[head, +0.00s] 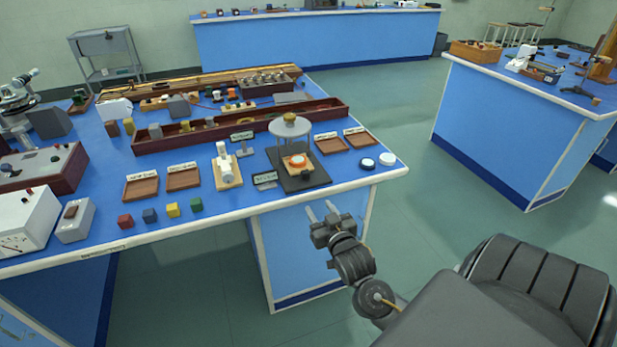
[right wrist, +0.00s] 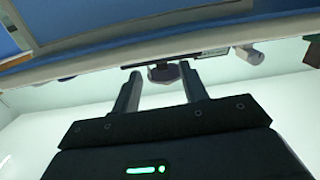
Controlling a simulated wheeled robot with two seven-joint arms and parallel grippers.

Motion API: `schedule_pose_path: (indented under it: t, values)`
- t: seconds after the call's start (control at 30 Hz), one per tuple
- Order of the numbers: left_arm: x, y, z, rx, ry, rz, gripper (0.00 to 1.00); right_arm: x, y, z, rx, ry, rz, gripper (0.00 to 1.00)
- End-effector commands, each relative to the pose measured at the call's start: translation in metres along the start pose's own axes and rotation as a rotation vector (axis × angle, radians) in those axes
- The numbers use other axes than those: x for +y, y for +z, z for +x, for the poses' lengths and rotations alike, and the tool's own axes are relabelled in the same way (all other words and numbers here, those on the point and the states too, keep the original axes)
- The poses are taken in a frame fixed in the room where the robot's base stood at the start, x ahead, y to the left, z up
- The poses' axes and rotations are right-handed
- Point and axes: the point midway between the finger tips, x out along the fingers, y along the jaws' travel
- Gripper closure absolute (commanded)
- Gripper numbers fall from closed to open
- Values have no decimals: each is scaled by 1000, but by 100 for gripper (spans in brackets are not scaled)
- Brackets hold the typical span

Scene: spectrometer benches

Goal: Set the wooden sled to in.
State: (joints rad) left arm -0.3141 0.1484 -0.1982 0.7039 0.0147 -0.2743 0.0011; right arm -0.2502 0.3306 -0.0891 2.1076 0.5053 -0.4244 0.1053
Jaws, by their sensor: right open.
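The wooden sled (head: 296,161) looks like the small orange-brown block with a pale disc on it. My right gripper (head: 321,210) is open and empty, in front of the bench edge and below the stand in the head view. In the right wrist view a dark faceted piece (right wrist: 166,73) shows beyond the open fingers; I cannot tell if it is the knob. My left gripper is not in view.
A white cylinder on a wooden block (head: 227,172) stands left of the stand. Wooden trays (head: 361,139) and several coloured cubes (head: 172,210) are on the bench. Open floor lies right.

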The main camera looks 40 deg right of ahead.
Motion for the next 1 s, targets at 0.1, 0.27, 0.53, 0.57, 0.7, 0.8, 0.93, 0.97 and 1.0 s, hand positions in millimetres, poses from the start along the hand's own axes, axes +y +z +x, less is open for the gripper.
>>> schedule_pose_path:
  t: [0.1,0.27,0.53,0.57,0.7,0.8,0.93,0.97,1.0]
  values:
    - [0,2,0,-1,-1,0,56,4,-30,-4,59,6,32,56]
    - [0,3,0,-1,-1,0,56,5,-36,-4,71,8,39,56]
    - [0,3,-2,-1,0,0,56,6,-39,28,71,10,37,56]
    - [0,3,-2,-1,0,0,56,6,-39,34,71,9,37,56]
    - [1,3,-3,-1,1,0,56,6,-41,61,70,9,37,56]
    - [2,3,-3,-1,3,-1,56,6,-42,78,69,9,37,56]
    - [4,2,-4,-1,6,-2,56,5,-42,93,69,7,38,56]
    - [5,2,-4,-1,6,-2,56,5,-42,95,69,7,38,56]
    - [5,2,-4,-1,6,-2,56,5,-42,98,68,7,38,56]
